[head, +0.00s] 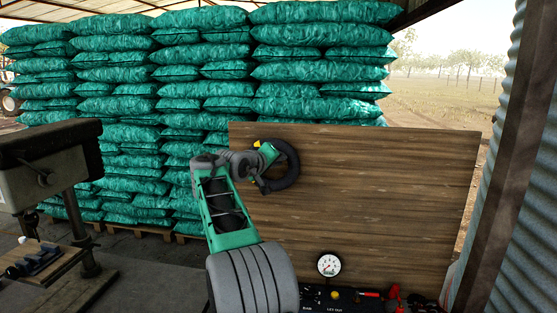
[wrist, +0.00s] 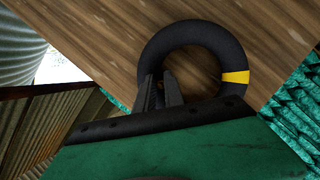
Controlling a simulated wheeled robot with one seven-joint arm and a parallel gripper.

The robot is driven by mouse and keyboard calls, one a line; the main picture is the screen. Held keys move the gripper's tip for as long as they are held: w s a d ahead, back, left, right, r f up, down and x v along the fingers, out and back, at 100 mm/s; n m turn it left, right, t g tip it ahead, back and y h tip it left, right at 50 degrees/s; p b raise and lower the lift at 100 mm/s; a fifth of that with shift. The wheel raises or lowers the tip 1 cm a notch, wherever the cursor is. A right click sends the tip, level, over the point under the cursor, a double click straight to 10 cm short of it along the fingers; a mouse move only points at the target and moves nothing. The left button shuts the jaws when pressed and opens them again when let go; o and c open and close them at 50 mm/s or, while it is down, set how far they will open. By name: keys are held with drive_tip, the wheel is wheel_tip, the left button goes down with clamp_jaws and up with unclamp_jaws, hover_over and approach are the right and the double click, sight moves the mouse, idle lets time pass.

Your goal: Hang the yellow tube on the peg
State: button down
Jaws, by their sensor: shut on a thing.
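My gripper (wrist: 161,92) is shut on the ring's lower left part. In the head view my gripper and wrist cover part of the ring's left side. I cannot make out a peg in either view. I cannot tell whether the ring touches the board.
Stacked green sacks (head: 200,90) on pallets stand behind and left of the board. A drill-press-like machine (head: 50,160) stands at the left. A gauge (head: 329,264) and a red-handled tool (head: 396,294) are at the bottom. A corrugated wall (head: 525,200) is at the right.

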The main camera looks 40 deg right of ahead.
drive_tip(key=c, duration=1.4)
unclamp_jaws()
drive_tip(key=shift+o, duration=0.2)
